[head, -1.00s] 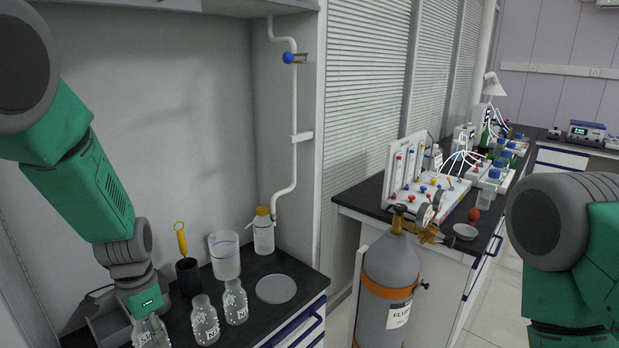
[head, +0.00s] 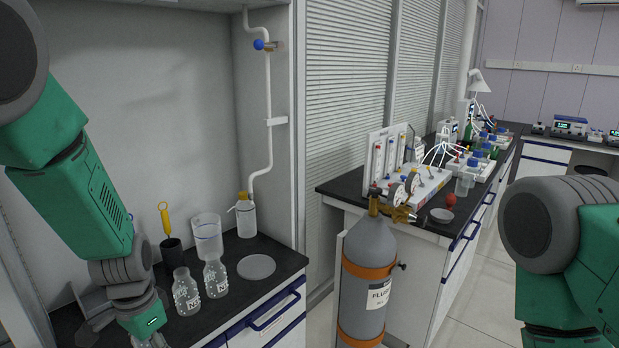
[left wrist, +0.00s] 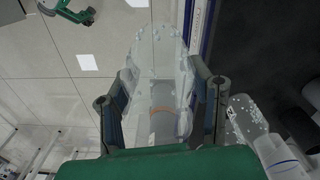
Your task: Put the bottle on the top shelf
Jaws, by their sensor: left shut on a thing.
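My left gripper (left wrist: 162,98) is shut on a clear bottle (left wrist: 158,75), seen in the left wrist view between the two dark fingers. In the head view the left gripper (head: 146,328) is at the lower left, in front of the bench edge, and only a bit of the held bottle shows at the bottom edge. Two similar clear bottles stand upright on the black bench, one on the left (head: 186,293) and one on the right (head: 215,279). My right gripper is out of frame; only its arm shows. The top shelf cannot be clearly made out.
On the bench (head: 282,262) are a beaker (head: 208,238), a black holder (head: 171,252) with a yellow-handled tool, a yellow-capped bottle (head: 246,218) and a round grey plate (head: 257,267). A gas cylinder (head: 368,250) stands on the floor right of the bench, before another equipped bench.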

